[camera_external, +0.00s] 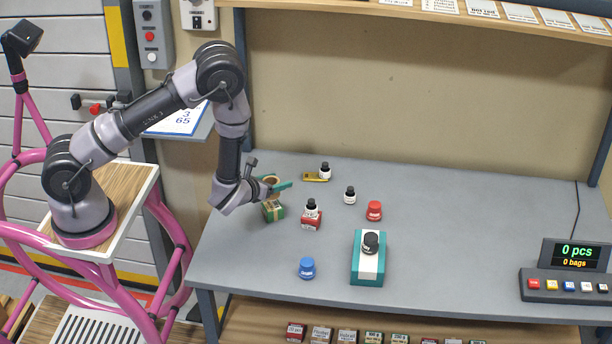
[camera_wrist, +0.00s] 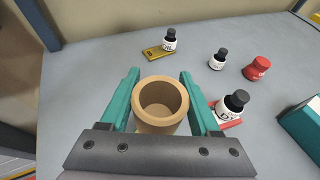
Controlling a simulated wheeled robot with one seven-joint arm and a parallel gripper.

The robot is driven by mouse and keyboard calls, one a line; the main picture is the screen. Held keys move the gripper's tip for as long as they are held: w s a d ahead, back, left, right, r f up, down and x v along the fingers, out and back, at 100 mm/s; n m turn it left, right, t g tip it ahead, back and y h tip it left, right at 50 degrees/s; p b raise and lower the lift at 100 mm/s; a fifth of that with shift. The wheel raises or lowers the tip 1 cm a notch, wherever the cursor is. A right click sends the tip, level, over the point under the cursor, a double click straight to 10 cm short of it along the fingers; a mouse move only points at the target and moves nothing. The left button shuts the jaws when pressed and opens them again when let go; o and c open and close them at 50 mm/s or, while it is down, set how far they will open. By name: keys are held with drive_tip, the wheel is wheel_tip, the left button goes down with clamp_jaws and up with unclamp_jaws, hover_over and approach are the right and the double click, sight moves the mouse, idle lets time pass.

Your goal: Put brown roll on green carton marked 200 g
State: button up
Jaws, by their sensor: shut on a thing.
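The brown roll (camera_wrist: 160,102) is a short, hollow tan ring, upright between the two teal fingers of my gripper (camera_wrist: 160,98) in the wrist view. My gripper is shut on it. In the external view my gripper (camera_external: 272,184) holds the roll (camera_external: 271,180) directly over the green carton (camera_external: 273,211), at the left of the table. The carton has a tan band; its label is too small to read. In the wrist view only a sliver of green shows below the roll. I cannot tell whether roll and carton touch.
A red carton (camera_external: 311,222) with a black-capped bottle stands close right of the green carton. A yellow carton (camera_external: 317,176) with a bottle is behind. A small bottle (camera_external: 350,195), red jar (camera_external: 374,210), blue jar (camera_external: 307,267) and teal box (camera_external: 367,272) stand further off.

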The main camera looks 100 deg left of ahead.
sight(278, 201)
drive_tip(key=shift+f, duration=2)
drive_tip(key=shift+f, duration=0.15)
drive_tip(key=o, duration=1.4)
drive_tip(key=shift+c, duration=0.2)
